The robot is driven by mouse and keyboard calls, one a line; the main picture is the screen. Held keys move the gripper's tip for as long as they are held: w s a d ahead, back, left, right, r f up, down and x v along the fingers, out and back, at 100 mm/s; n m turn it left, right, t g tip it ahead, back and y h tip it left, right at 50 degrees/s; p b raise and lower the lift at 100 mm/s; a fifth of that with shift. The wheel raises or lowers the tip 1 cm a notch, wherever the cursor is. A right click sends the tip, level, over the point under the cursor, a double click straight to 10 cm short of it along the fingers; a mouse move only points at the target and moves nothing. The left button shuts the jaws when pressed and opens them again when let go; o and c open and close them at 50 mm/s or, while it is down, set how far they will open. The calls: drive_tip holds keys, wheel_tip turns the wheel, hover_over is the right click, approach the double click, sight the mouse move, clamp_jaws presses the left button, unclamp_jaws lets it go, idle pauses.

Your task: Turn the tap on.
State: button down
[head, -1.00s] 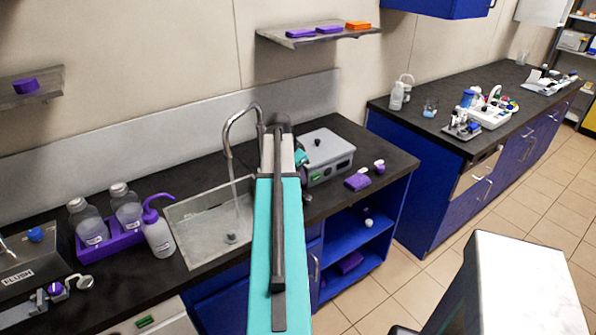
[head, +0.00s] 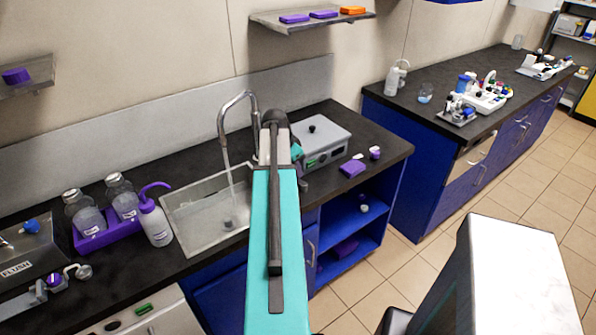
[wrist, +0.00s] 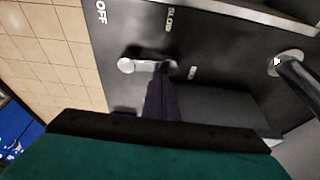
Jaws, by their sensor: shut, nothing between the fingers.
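The tap (head: 238,98) is a chrome gooseneck at the back of the sink. A thin pale stream that looks like water falls from its spout into the basin. In the wrist view, a chrome lever (wrist: 140,65) lies above the dark worktop among white labels, including OFF and one that seems to read SLOW. The round base of the tap (wrist: 285,62) is to its right. My gripper (wrist: 162,78) is shut and empty, with its dark tip at the lever's right end; I cannot tell whether they touch. In the head view my arm hides the lever and gripper.
The sink (head: 205,210) is left of my arm. A purple-capped wash bottle (head: 155,222) and bottles in a purple rack (head: 105,232) stand further left. A grey instrument (head: 318,140) stands close on the right. Purple boxes sit on the wall shelf (head: 310,20).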

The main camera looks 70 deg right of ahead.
drive_tip(key=shift+w+a, duration=0.2)
drive_tip(key=shift+a, duration=0.1)
drive_tip(key=p+v, duration=0.5)
drive_tip(key=v, duration=0.5)
drive_tip(key=shift+s+a, duration=0.2)
drive_tip(key=shift+s, duration=0.15)
drive_tip(key=shift+f, duration=0.1)
